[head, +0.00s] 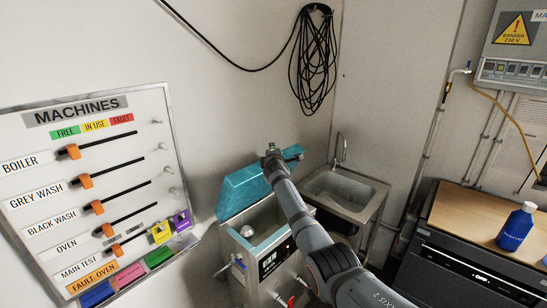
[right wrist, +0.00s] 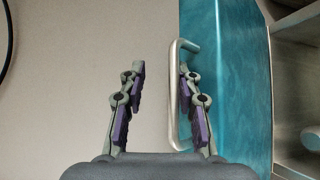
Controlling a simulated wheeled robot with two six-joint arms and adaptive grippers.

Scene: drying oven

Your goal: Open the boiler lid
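The boiler (head: 262,250) is a steel box with a dark display on its front. Its teal lid (head: 240,192) is raised and tilted up at the back, so the open tank shows a silvery rounded part (head: 247,231) inside. My right arm reaches over the boiler, and my right gripper (head: 272,158) is at the lid's upper edge. In the right wrist view the right gripper (right wrist: 162,72) is open, its fingers well apart. The lid's metal handle (right wrist: 174,95) lies beside the right-hand finger, which overlaps it; contact is unclear. The teal lid (right wrist: 232,90) is behind. My left gripper is out of view.
A steel sink (head: 345,190) with a tap stands right of the boiler. A machines board (head: 95,115) hangs on the left wall, and a coiled black cable (head: 314,55) hangs above. A blue bottle (head: 517,228) stands on a wooden-topped unit at right.

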